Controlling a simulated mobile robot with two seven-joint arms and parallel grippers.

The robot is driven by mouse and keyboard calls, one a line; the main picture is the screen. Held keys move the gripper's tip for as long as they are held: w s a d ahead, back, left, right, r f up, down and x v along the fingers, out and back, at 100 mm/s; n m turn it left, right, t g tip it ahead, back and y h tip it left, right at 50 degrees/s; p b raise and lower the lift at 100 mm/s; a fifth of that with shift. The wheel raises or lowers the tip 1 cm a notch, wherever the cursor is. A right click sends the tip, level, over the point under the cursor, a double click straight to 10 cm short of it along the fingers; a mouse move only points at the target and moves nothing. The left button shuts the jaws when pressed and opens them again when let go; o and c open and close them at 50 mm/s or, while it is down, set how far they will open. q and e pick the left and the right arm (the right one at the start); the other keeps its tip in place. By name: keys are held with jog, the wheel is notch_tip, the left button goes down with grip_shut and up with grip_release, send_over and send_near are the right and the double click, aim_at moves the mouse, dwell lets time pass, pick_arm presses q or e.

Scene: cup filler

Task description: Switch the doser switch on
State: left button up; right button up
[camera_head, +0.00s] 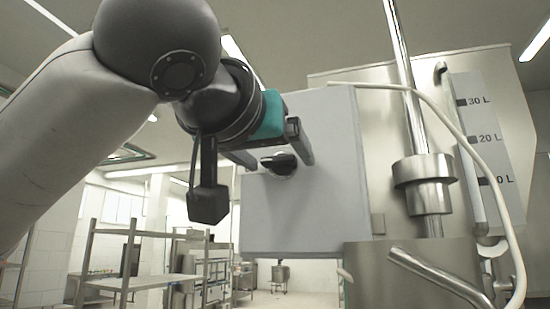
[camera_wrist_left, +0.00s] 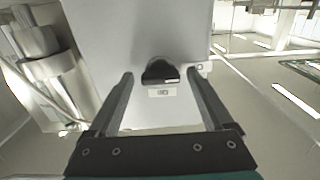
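The doser switch (camera_head: 280,164) is a black rotary knob on the face of a grey control box (camera_head: 315,210). In the left wrist view the knob (camera_wrist_left: 160,72) sits centred between my fingertips, with a small label below it. My left gripper (camera_head: 278,160) is open, its two fingers on either side of the knob with a gap on each side. It also shows in the left wrist view (camera_wrist_left: 160,76). I cannot tell whether the fingertips reach past the knob's front. Nothing is held. My right gripper is not in view.
A steel tank (camera_head: 350,85) with a litre scale (camera_head: 480,130) stands behind and right of the box. A white hose (camera_head: 470,150) runs from the box top down the right side. Steel tables (camera_head: 135,285) stand farther back at lower left.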

pick_arm(q)
jog(key=c, duration=1.2)
jog(key=shift+c, duration=0.2)
jog(key=shift+m, duration=0.4)
jog(key=m, duration=0.7)
jog(key=shift+m, duration=0.3)
jog(key=m+p, duration=0.1)
jog(key=m, duration=0.3)
jog(key=shift+r+m, duration=0.1)
jog(key=shift+m, duration=0.2)
jog(key=m+p, duration=0.1)
jog(key=m, duration=0.3)
jog(key=shift+m+p, duration=0.4)
